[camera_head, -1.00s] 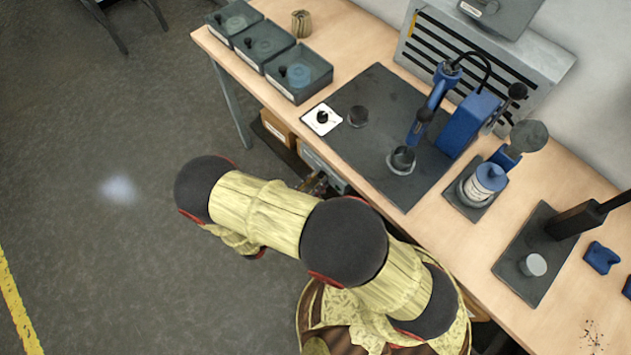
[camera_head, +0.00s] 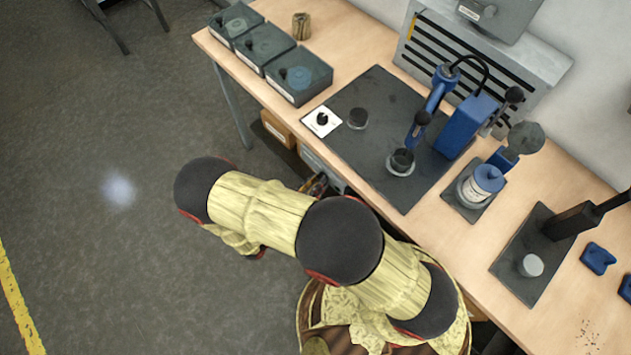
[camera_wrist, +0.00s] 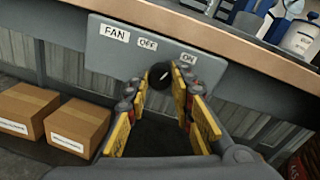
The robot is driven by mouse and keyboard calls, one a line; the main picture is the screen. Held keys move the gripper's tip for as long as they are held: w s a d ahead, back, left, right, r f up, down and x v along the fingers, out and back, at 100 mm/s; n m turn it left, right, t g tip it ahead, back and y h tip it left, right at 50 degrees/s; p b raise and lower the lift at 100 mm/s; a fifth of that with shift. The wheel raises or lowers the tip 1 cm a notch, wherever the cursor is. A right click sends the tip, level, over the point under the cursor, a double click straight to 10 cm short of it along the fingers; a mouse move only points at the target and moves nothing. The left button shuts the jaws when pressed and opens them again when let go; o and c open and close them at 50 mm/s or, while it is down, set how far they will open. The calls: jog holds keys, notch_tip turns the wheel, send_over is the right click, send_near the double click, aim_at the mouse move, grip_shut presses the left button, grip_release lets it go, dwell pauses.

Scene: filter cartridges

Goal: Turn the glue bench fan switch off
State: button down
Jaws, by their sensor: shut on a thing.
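The fan switch is a dark round knob (camera_wrist: 160,75) on a grey panel (camera_wrist: 110,57) under the bench's front edge. The panel carries the labels FAN, OFF and ON. A small light mark on the knob seems to slant up to the right, roughly toward ON, but it is small and partly hidden. My gripper (camera_wrist: 159,84) has its yellow-padded fingers on either side of the knob and is shut on it. In the head view, my gripper (camera_head: 318,184) shows only partly behind my arm, at the bench's front edge; the knob is hidden there.
The wooden bench top (camera_head: 455,215) overhangs the panel. Two cardboard boxes (camera_wrist: 76,127) stand below the bench.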

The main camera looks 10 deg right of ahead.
jog(key=n+p, duration=0.4)
jog(key=n, duration=0.7)
jog(key=shift+w+r+g, duration=0.1)
jog(key=shift+g, duration=0.3)
dwell(0.3)
jog(key=c, duration=1.6)
grip_release()
jog(key=shift+o, duration=0.5)
jog(key=v, duration=1.2)
jog(key=shift+w+a, duration=0.1)
